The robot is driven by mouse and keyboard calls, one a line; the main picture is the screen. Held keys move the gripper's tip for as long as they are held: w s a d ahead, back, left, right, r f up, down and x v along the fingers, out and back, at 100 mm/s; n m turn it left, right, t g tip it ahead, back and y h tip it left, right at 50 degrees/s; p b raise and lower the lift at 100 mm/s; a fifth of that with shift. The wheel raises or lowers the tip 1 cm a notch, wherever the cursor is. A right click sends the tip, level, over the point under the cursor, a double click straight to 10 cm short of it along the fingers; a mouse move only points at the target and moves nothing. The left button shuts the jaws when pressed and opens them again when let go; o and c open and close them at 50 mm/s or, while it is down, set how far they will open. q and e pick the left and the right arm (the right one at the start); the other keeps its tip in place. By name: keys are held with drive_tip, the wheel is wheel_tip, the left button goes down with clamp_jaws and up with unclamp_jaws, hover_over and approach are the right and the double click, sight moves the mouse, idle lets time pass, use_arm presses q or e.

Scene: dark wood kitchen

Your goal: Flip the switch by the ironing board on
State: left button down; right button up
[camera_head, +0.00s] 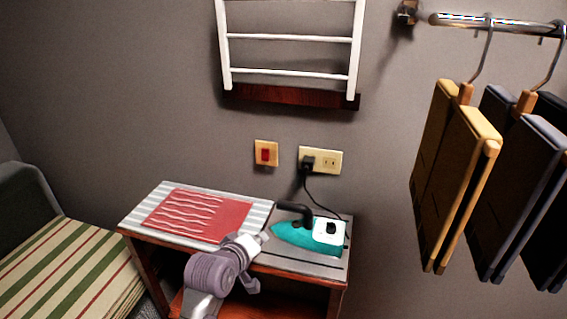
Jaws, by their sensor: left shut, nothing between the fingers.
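The switch (265,154) is a red rocker on a yellowish wall plate, above the back of the ironing board (260,214) and left of the outlet. I cannot tell from its face whether it is on or off. My left gripper (264,238) is shut and empty, over the front of the board near the tip of the iron. It is below the switch and apart from it. My right gripper does not show.
A teal iron (300,236) stands on the right of the board; its black cord runs to the outlet (332,160). A red cloth (195,215) lies on the left. A white rack (290,38) hangs above. Hanging clothes (455,170) are at right, a striped seat (70,268) at left.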

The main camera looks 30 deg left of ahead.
sight(265, 160)
use_arm(q)
drive_tip(key=w+a+r+n+t+y, duration=0.2)
drive_tip(key=w+a+r+n, duration=0.3)
drive_tip(key=r, duration=0.5)
drive_tip(key=a+n+t, duration=0.1)
drive_tip(key=a+n, duration=0.1)
drive_tip(key=n, duration=0.1)
drive_tip(key=shift+a+r+t, duration=0.15)
drive_tip(key=shift+t, duration=0.15)
drive_tip(key=shift+w, duration=0.1)
drive_tip(key=shift+y, duration=0.3)
drive_tip(key=p+x, duration=0.1)
drive_tip(key=x, duration=1.3)
drive_tip(key=shift+f+b, duration=0.3)
drive_tip(key=shift+b, duration=0.15)
drive_tip(key=shift+w+r, duration=0.1)
drive_tip(key=shift+r, duration=0.1)
